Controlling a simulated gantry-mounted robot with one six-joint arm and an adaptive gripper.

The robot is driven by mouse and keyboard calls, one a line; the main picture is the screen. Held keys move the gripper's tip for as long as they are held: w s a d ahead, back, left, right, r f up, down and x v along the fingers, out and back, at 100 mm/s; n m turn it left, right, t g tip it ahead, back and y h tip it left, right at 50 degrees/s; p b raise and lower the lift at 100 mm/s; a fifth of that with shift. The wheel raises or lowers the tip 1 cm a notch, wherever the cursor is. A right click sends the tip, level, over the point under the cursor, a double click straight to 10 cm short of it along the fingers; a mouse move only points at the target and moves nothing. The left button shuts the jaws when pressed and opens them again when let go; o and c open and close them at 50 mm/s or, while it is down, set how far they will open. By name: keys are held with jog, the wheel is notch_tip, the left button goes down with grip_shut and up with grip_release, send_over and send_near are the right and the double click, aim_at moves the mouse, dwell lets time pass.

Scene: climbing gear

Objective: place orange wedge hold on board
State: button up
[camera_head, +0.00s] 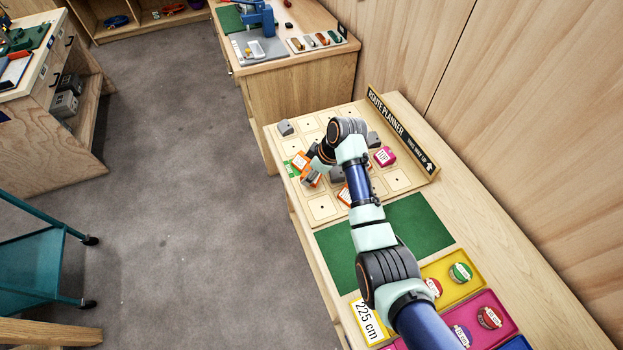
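The route planner board (322,208) lies on the bench with a grid of marked squares. My arm reaches over it from the lower right, and my gripper (312,172) points down at the board's left side. An orange and white piece (301,161) shows beside the gripper, and more orange (311,180) shows just below it. Another orange and white piece (345,196) lies partly behind my arm. I cannot tell which of these is the wedge hold. The fingertips are too small and covered to show whether they grip anything.
Grey holds (285,128) and a pink hold (384,156) sit on the board; a green piece (291,168) is at its left edge. A green mat (417,222) is clear nearby. Yellow (443,299) and pink (489,333) trays hold round items. A sign stands behind the board.

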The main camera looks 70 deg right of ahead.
jog(key=shift+f, duration=1.55)
jog(key=shift+f+b, duration=0.2)
jog(key=shift+b, duration=0.15)
jog(key=o, duration=1.2)
jog(key=shift+c, duration=0.2)
jog(key=shift+r, duration=0.1)
jog(key=p+v, duration=0.3)
jog(key=v, duration=0.9)
jog(key=shift+r, duration=0.2)
